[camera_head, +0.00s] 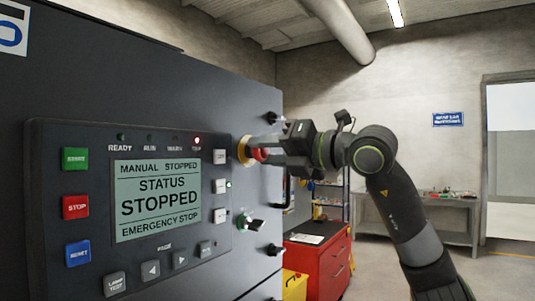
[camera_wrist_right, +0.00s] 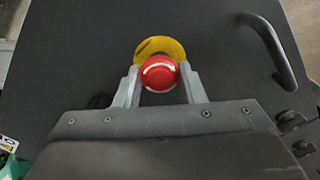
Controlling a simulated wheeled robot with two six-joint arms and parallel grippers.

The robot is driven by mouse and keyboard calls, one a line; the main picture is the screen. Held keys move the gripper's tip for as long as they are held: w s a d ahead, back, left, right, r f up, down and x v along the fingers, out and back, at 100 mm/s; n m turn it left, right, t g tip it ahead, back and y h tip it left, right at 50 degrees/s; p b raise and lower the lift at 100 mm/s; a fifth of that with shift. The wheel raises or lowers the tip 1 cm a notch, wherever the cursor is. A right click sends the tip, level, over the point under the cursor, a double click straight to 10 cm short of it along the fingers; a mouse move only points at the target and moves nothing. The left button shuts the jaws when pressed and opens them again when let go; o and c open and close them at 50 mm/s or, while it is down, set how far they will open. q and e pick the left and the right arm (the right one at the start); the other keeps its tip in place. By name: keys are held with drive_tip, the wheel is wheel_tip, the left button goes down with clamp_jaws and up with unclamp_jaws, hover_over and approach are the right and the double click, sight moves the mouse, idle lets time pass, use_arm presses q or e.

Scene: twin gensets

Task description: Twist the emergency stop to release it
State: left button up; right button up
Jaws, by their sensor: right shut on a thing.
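The emergency stop is a red mushroom button (camera_head: 260,154) on a yellow collar (camera_head: 244,150), at the right of the control panel (camera_head: 45,215). In the right wrist view the red button (camera_wrist_right: 159,72) shows a white curved mark, with the yellow collar (camera_wrist_right: 165,46) behind it. My right gripper (camera_head: 272,149) reaches in from the right and is shut on the red button, one finger on each side in the right wrist view (camera_wrist_right: 160,84). The panel screen (camera_head: 156,200) reads "MANUAL STOPPED", "STATUS STOPPED" and "EMERGENCY STOP". A red lamp (camera_head: 196,140) is lit. My left gripper is not in view.
Rotary switches (camera_head: 250,222) and latches stick out below the button. A dark door handle (camera_wrist_right: 270,48) curves at the upper right of the wrist view. A red tool cabinet (camera_head: 318,262) and a grey workbench (camera_head: 425,215) stand behind, with open floor near them.

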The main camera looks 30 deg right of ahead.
drive_tip(key=o, duration=1)
drive_tip(key=shift+s, duration=0.1)
drive_tip(key=shift+s+d+f+b, duration=0.1)
drive_tip(key=shift+s+d+b, duration=0.15)
drive_tip(key=shift+b, duration=0.1)
drive_tip(key=shift+b+v, duration=4.15)
drive_tip(key=shift+v, duration=4.15)
